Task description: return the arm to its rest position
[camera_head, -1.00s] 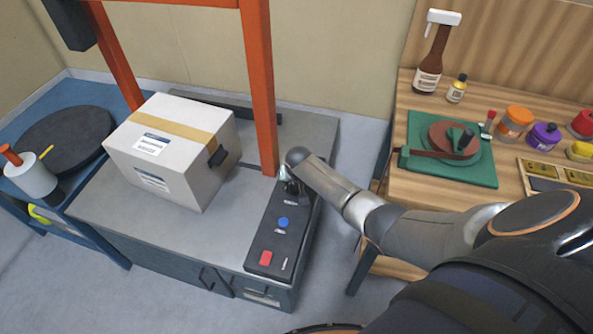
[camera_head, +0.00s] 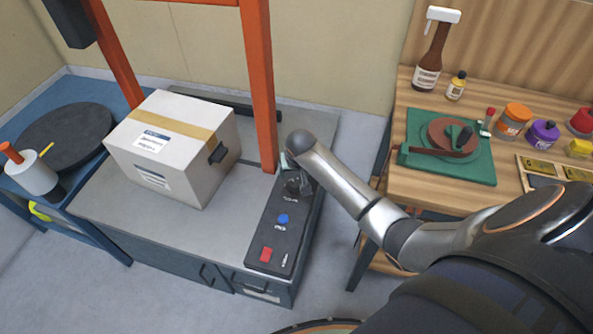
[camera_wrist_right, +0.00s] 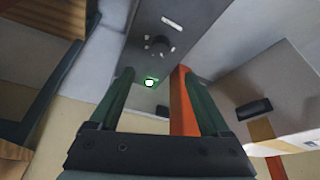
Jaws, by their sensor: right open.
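My right arm reaches in from the right of the head view, over the far end of the dark control panel (camera_head: 262,238). My right gripper (camera_head: 287,162) is mostly hidden there behind my own wrist. In the right wrist view its two fingers (camera_wrist_right: 158,78) are apart with nothing between them. My left gripper is in neither view.
A taped cardboard box (camera_head: 176,172) sits on the grey bench (camera_head: 105,205), beside an orange post (camera_head: 261,95). At right, a wooden table (camera_head: 425,198) holds a green board (camera_head: 478,172), a spray bottle (camera_head: 431,62) and several jars. Floor shows between bench and table.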

